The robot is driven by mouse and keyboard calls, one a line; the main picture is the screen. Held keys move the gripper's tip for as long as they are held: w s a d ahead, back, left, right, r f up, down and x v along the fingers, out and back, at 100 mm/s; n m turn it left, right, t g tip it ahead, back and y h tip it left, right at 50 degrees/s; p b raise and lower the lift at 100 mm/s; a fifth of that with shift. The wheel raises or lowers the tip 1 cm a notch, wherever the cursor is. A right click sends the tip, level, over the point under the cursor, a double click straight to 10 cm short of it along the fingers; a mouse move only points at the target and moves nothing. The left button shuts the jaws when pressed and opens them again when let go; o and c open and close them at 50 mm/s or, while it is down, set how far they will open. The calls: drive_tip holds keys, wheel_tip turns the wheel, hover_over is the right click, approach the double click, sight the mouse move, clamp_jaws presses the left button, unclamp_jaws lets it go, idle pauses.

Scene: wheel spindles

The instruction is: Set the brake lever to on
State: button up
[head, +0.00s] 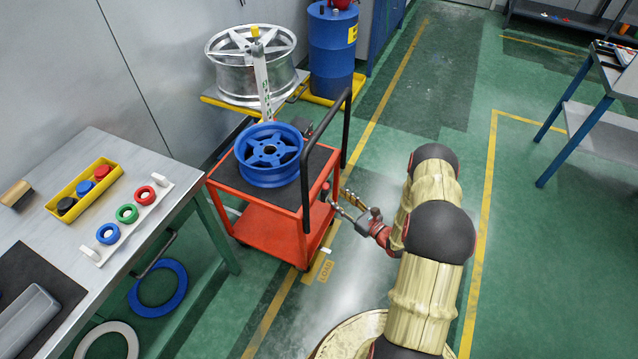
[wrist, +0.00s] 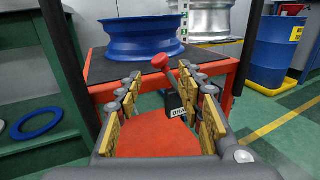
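The brake lever (wrist: 174,74) has a red round knob (wrist: 160,60) on a dark stem. It rises from a black block (wrist: 180,108) with a partly hidden label starting "BRA", on the near side of the red cart (wrist: 240,83). The lever leans up and to the left in the wrist view. My gripper (wrist: 163,80) is open and empty, with its fingers spread to either side of the lever; I cannot see contact. In the head view my gripper (head: 340,200) points at the cart's right side, beside its handle. The lever's on and off marks are not readable.
A blue wheel rim (head: 269,155) lies on the cart's dark top. The cart's black handle (head: 306,180) stands close to my gripper. A workbench (head: 165,215) stands at left; a silver wheel (head: 250,65) and blue drum (head: 332,50) stand behind.

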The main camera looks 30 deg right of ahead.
sight(326, 187)
drive_tip(key=x, duration=0.2)
drive_tip(key=b+x, duration=0.1)
drive_tip(key=x, duration=0.2)
drive_tip(key=b+x, duration=0.1)
drive_tip(key=x, duration=0.1)
drive_tip(key=shift+w+a+r, duration=0.15)
drive_tip(key=shift+w+r, duration=0.15)
drive_tip(key=shift+w, duration=0.05)
drive_tip(key=shift+c, duration=1.4)
drive_tip(key=shift+s+f, duration=0.1)
drive_tip(key=c, duration=0.6)
clamp_jaws()
drive_tip(key=shift+a, duration=0.15)
